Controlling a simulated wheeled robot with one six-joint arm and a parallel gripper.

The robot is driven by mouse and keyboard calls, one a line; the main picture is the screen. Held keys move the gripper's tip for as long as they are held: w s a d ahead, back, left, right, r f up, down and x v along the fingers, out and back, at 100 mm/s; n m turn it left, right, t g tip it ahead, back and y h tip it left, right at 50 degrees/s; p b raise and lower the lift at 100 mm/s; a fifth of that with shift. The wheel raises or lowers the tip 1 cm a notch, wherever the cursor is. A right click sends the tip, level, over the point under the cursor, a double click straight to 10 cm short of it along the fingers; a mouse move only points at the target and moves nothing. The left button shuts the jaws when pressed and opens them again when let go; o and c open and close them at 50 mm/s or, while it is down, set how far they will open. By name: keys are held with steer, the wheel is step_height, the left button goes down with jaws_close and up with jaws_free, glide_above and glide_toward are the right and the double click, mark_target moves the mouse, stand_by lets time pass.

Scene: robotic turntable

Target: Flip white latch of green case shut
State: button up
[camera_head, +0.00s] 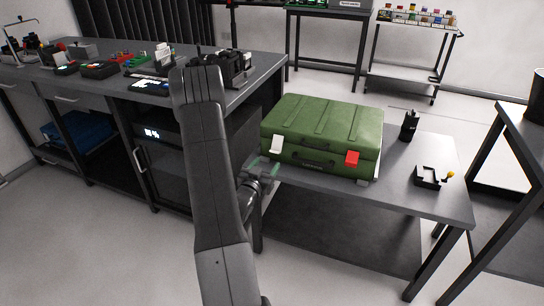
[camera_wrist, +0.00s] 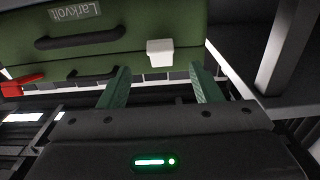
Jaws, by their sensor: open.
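The green case (camera_head: 325,127) lies on a grey table, its front towards my arm. The white latch (camera_head: 277,146) is at the left end of its front, sticking up at a tilt against the lid. In the wrist view the case looks upside down, and the white latch (camera_wrist: 160,52) shows just beyond my fingertips. My gripper (camera_wrist: 160,82) is open and empty, its two green fingers either side of the latch's line, apart from it. In the head view my gripper (camera_head: 262,170) is low in front of the case's left corner, partly hidden by my arm.
A red latch (camera_head: 352,158) sits at the front right of the case, with a dark handle (camera_head: 312,161) between the latches. A black device (camera_head: 409,125) and a small black fixture (camera_head: 428,177) stand to the right on the table (camera_head: 420,205). A workbench (camera_head: 262,80) stands at left.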

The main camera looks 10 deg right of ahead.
mark_target(277, 144)
steer(key=x, duration=0.6)
steer(key=shift+w+d, duration=0.1)
steer(key=shift+c, duration=0.2)
steer(key=c, duration=1)
